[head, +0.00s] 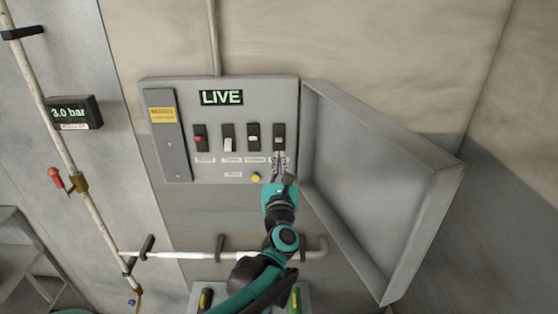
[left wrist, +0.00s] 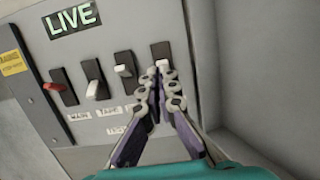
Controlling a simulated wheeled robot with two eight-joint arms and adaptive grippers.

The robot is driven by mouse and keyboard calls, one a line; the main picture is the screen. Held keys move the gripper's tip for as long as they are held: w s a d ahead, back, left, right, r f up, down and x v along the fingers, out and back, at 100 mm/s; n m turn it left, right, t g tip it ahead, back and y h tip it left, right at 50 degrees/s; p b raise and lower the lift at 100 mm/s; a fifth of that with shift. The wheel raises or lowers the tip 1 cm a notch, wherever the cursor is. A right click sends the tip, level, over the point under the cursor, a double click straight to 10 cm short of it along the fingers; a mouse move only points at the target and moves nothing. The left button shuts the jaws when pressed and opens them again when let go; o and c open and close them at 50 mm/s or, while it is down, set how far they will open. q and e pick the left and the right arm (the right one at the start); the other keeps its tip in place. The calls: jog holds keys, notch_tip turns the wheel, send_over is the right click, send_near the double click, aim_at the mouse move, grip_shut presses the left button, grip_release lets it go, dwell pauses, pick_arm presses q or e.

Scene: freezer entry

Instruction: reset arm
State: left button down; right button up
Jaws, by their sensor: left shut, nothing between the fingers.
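My left gripper (head: 278,162) is shut and empty in front of the wall panel (head: 222,145). In the left wrist view its fingertips (left wrist: 163,76) meet just below the lever of the rightmost switch (left wrist: 163,63); I cannot tell whether they touch it. In the head view that rightmost switch (head: 279,136) sits at the right end of a row of several switches, including the red-levered switch (head: 200,138) at the left end. The display (head: 221,97) above them reads LIVE. Part of the label under the rightmost switch is hidden by my gripper. My right gripper is not in view.
The panel's grey door (head: 375,180) stands open close to the right of my arm. A yellow button (head: 256,177) is at the panel's lower edge. A white pipe (head: 185,255) runs below. A gauge (head: 73,113) at left reads 3.0 bar, near a red-handled valve (head: 56,177).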

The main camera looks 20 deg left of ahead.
pick_arm(q)
jog(key=shift+s+d+r, duration=0.1)
jog(key=shift+s+r, duration=0.25)
jog(key=shift+s, duration=0.05)
jog(key=s+d+f+m+g+h+b, duration=0.25)
jog(key=s+d+f+m+h, duration=0.2)
jog(key=m, duration=0.65)
jog(key=s+d+f+m+g+h+b, duration=0.1)
jog(key=s+d+f+m+h+b, duration=0.4)
jog(key=m, duration=0.6)
jog(key=s+a+f+m+g+y+b, duration=0.1)
jog(key=s+a+f+m+g, duration=0.3)
jog(key=s+f+m, duration=0.4)
jog(key=s+a+f+m+g+y+b, duration=0.2)
jog(key=s+a+f+m+g, duration=0.3)
jog(key=s+f+m, duration=0.4)
notch_tip(320, 180, down, 6)
jog(key=shift+s+a+f+y+b, duration=0.1)
jog(key=shift+s+a+y+b, duration=0.2)
jog(key=shift+y, duration=0.15)
